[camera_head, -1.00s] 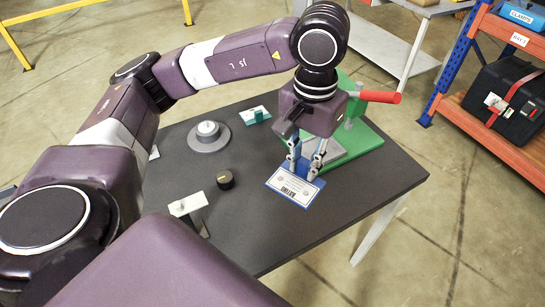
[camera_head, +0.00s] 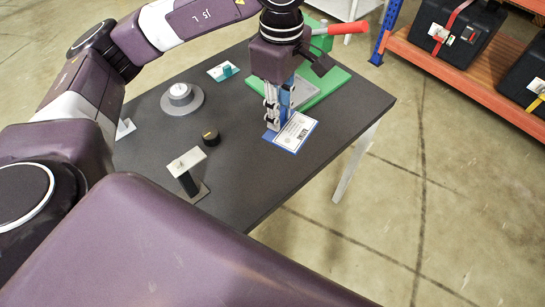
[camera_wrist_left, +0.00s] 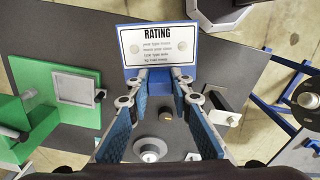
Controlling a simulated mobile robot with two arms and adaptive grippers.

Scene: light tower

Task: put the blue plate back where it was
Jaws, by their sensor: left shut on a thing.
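The blue plate (camera_head: 293,132) carries a white label; in the left wrist view, the plate (camera_wrist_left: 160,50) shows the heading "RATING" and a round dot on each side. In the left wrist view, the fingertips of my left gripper (camera_wrist_left: 158,78) meet at that edge. The plate is tilted or flat close to the table top; I cannot tell whether it touches. My right gripper is not in view.
The dark table (camera_head: 240,180) holds a green fixture (camera_head: 325,90) with a red handle (camera_head: 341,28), a grey round dial (camera_head: 181,97), a black knob (camera_head: 210,138), a white-topped post (camera_head: 188,163) and a teal block (camera_head: 225,71). Orange shelving (camera_head: 470,88) stands to the right.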

